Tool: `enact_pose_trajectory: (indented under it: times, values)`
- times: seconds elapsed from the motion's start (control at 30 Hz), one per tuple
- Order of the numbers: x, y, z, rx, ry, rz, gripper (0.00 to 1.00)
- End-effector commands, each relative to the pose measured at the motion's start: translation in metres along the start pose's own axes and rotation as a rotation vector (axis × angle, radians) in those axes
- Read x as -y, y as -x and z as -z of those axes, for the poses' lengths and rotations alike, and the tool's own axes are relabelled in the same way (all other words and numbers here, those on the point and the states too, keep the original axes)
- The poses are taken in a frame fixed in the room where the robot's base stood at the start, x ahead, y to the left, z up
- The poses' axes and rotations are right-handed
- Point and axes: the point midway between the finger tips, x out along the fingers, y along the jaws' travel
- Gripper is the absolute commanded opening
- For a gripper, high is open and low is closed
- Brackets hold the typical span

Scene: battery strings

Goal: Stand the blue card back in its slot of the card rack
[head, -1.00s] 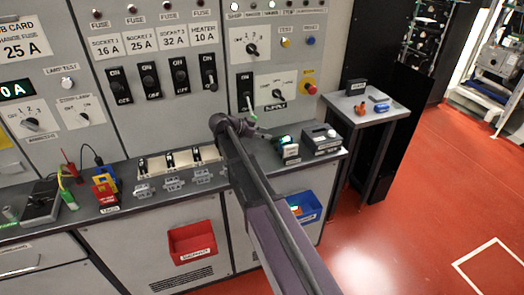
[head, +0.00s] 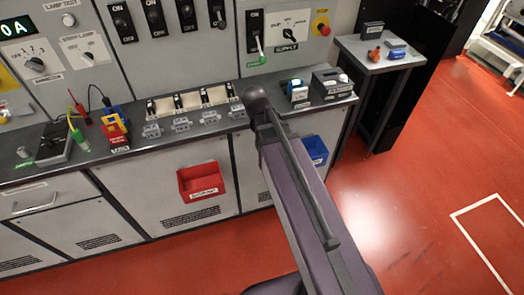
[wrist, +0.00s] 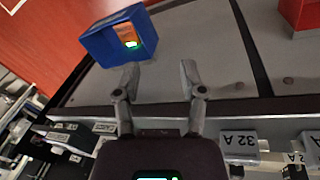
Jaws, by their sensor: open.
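My gripper (wrist: 160,78) shows in the wrist view with its two fingers apart and nothing between them. In the head view my own arm hides it. A small blue item (head: 396,54) lies on the side table at the right; it is too small to tell for sure whether it is the blue card. A dark box with a label (head: 373,29), possibly the card rack, stands at the back of that table. Its slots cannot be made out. My gripper is well away from both, above the bench front near a blue bin (wrist: 100,42).
The blue bin holds an orange item with a green glow (wrist: 128,37). A red bin (head: 202,182) hangs on the bench front. The bench top (head: 100,160) carries sockets, tags and small devices. The side table (head: 360,50) stands right of the bench. Open red floor (head: 420,170) lies in front.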

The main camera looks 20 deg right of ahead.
Motion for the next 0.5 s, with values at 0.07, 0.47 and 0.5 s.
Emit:
enact_pose_trajectory:
  times: [0.07,0.47,0.5]
  values:
    - [0.004,0.000,-0.025,0.019,0.097,0.071,0.53]
    - [0.017,0.003,-0.058,0.032,0.311,0.227,0.53]
    - [0.017,0.003,-0.058,0.032,0.311,0.227,0.53]
